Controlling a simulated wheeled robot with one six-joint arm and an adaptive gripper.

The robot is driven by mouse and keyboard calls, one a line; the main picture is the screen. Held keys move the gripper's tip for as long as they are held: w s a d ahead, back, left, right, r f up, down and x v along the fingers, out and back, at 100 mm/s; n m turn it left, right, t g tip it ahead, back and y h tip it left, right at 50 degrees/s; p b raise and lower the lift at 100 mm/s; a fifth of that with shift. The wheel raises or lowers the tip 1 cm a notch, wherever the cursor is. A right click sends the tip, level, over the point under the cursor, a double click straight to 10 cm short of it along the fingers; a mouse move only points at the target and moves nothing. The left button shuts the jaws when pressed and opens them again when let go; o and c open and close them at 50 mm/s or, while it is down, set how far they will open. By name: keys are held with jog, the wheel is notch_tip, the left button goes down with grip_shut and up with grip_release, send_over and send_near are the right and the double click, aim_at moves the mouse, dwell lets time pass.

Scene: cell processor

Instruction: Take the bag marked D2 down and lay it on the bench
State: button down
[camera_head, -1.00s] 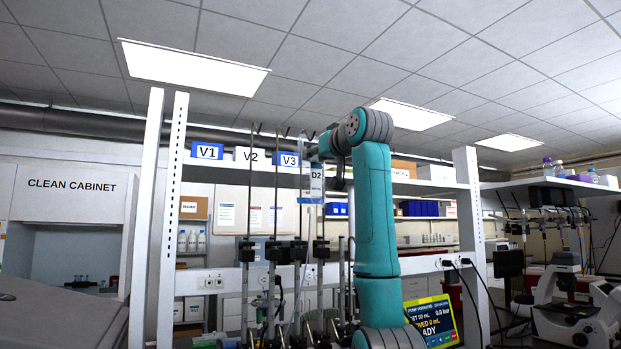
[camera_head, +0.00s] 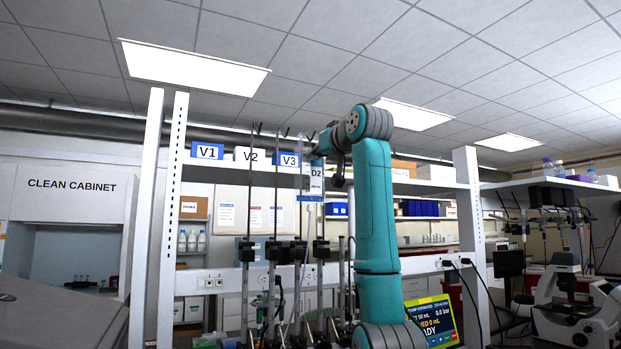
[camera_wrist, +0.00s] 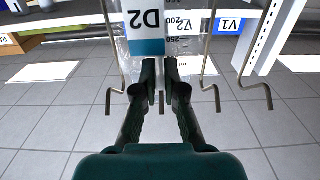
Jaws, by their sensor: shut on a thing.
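The bag marked D2 (camera_head: 317,179) hangs high among the pole hooks, in front of the shelf. In the wrist view its blue-and-white D2 label (camera_wrist: 144,22) appears upside down at the top, with clear film and volume marks beside it. My gripper (camera_wrist: 161,66) is shut on the bag at its edge near the label. In the head view my gripper is mostly hidden behind my arm and the bag. A clear tube hangs below the bag. I cannot tell whether the bag is still on a hook.
Signs V1 (camera_head: 207,151), V2 (camera_head: 250,154) and V3 (camera_head: 289,160) stand along the shelf. Several bent hooks (camera_wrist: 262,85) stick out around my gripper. Upright poles (camera_head: 276,200) stand left of the bag. A pump screen (camera_head: 434,320) is low at right.

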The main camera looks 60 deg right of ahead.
jog(key=shift+s+a+r, duration=0.1)
jog(key=shift+s+r, duration=0.05)
jog(key=shift+r, duration=0.15)
jog(key=shift+s+r, duration=0.1)
jog(key=shift+s+a+r, duration=0.4)
jog(key=shift+s+r, duration=0.15)
jog(key=shift+r, duration=0.05)
jog(key=shift+v, duration=1.3)
jog(key=shift+r, duration=0.2)
jog(key=v, duration=0.5)
jog(key=shift+s+a+r, duration=0.1)
jog(key=shift+s+a, duration=0.1)
jog(key=shift+s, duration=0.1)
